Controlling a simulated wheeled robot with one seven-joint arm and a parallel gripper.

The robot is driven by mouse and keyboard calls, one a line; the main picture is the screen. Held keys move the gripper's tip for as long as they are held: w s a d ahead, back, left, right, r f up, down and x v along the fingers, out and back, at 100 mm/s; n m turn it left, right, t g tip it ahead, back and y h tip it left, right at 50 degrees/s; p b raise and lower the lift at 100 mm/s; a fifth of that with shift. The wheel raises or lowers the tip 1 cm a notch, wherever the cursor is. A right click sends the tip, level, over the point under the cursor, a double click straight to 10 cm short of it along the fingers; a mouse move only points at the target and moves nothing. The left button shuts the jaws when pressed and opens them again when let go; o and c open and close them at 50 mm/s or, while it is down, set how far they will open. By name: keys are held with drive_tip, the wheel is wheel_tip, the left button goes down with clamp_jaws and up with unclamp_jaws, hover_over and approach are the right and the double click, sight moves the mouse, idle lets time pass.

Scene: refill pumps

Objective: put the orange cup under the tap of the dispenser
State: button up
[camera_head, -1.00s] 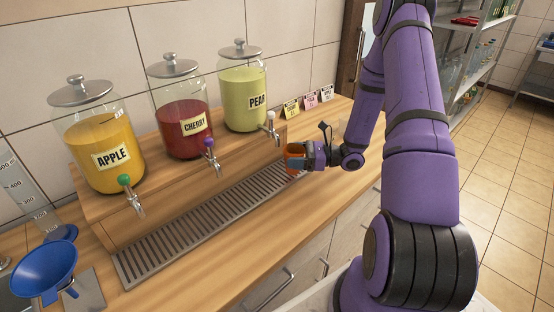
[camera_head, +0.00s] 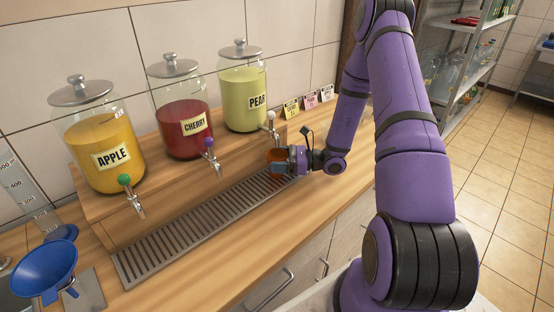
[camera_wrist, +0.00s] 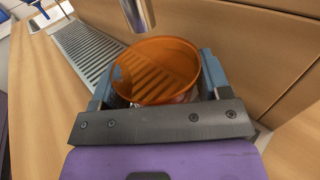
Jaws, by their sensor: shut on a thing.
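The orange cup (camera_head: 277,160) is at the right end of the drip tray, close below the pear dispenser's tap (camera_head: 272,124). My gripper (camera_head: 288,161) is shut on it from the right. In the wrist view the orange cup (camera_wrist: 157,72) sits upright between the two fingers of my gripper (camera_wrist: 158,82). It looks empty, and slats like the tray's show through it. The metal tap spout (camera_wrist: 138,14) shows just past the cup's far rim. The pear dispenser (camera_head: 243,95) holds green liquid. I cannot tell whether the cup touches the tray.
The slatted drip tray (camera_head: 185,238) runs along the wooden step. The cherry (camera_head: 185,128) and apple (camera_head: 103,147) dispensers stand farther left, with their own taps. A blue funnel (camera_head: 45,270) is at the left. Small cards (camera_head: 309,102) stand behind my gripper.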

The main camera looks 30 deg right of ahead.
drive_tip(key=o, duration=1)
drive_tip(key=shift+f, duration=0.1)
drive_tip(key=shift+c, duration=0.2)
